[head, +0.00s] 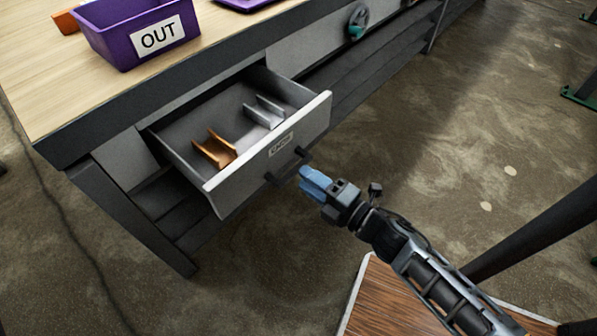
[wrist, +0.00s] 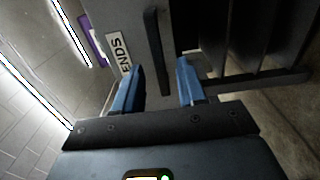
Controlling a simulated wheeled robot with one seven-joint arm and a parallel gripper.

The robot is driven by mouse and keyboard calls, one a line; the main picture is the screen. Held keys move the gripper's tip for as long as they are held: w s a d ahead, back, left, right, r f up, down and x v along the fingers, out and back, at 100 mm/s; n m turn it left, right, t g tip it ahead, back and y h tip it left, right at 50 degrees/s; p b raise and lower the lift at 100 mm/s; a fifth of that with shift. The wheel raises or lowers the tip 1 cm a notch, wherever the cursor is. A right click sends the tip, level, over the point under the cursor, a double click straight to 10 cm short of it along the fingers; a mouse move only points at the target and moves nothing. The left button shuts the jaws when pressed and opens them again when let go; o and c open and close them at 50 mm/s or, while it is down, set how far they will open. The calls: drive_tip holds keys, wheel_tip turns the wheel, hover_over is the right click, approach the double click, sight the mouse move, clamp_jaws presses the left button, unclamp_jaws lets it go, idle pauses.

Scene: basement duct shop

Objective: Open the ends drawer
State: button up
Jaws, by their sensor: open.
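The ends drawer (head: 240,186) is pulled out of the workbench, and its front carries an ENDS label (head: 281,145). Inside lie a copper-coloured channel piece (head: 214,150) and a grey metal one (head: 264,112). A dark bar handle (head: 287,166) is on the drawer front. My gripper (head: 306,180) is just in front of the handle in the head view. In the wrist view its blue fingers (wrist: 160,88) are spread, with the handle (wrist: 157,50) ahead of the gap between them. I cannot tell whether they touch it.
A purple bin marked OUT (head: 140,30) stands on the wooden bench top (head: 40,85). A bench leg (head: 130,220) is left of the drawer. A wood-topped surface with a pale edge (head: 385,300) is below my arm. The floor before the bench is mostly clear.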

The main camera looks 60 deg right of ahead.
drive_tip(key=shift+v, duration=1.6)
drive_tip(key=s+a+r+m+g+y, duration=0.1)
drive_tip(key=s+a+r+m+y, duration=0.2)
drive_tip(key=s+a+r+m, duration=0.4)
drive_tip(key=s+a+r+m+g+y, duration=0.2)
drive_tip(key=s+a+r+m, duration=0.3)
drive_tip(key=a+r+m, duration=0.35)
wheel_tip(320, 180, up, 13)
drive_tip(key=p, duration=1.3)
drive_tip(key=shift+w+n, duration=0.25)
drive_tip(key=shift+n, duration=0.1)
